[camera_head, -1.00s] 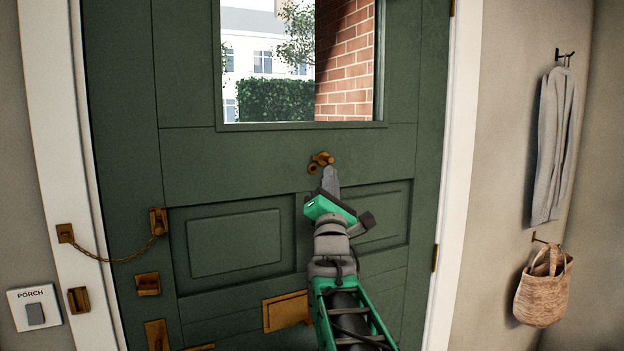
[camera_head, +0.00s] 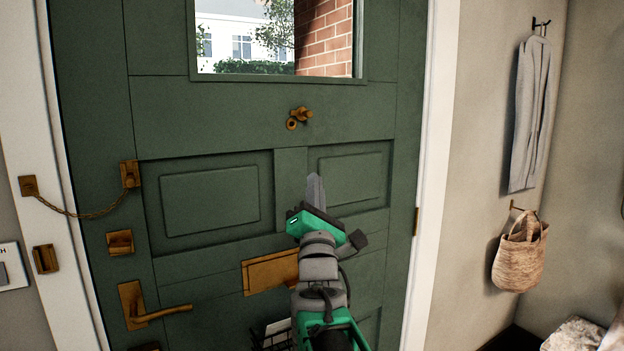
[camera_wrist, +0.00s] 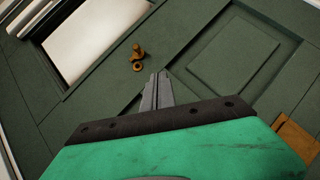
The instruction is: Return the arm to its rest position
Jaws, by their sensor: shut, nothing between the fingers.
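My gripper (camera_head: 316,188) is green and grey and points up in front of the green door (camera_head: 225,115) in the head view. Its two grey fingers are together with nothing between them. In the wrist view the closed fingers (camera_wrist: 157,88) point toward the door's panels. The brass fitting (camera_head: 299,118) on the door is above the fingertips in the head view, and it also shows in the wrist view (camera_wrist: 138,58). The fingers look apart from it. My forearm hides part of the brass letter plate (camera_head: 268,272).
A chain (camera_head: 85,212) hangs from the door to the frame at left, above a brass lever handle (camera_head: 160,313). A wire basket (camera_head: 270,337) is low on the door. A grey garment (camera_head: 533,115) and a woven bag (camera_head: 520,255) hang on the right wall.

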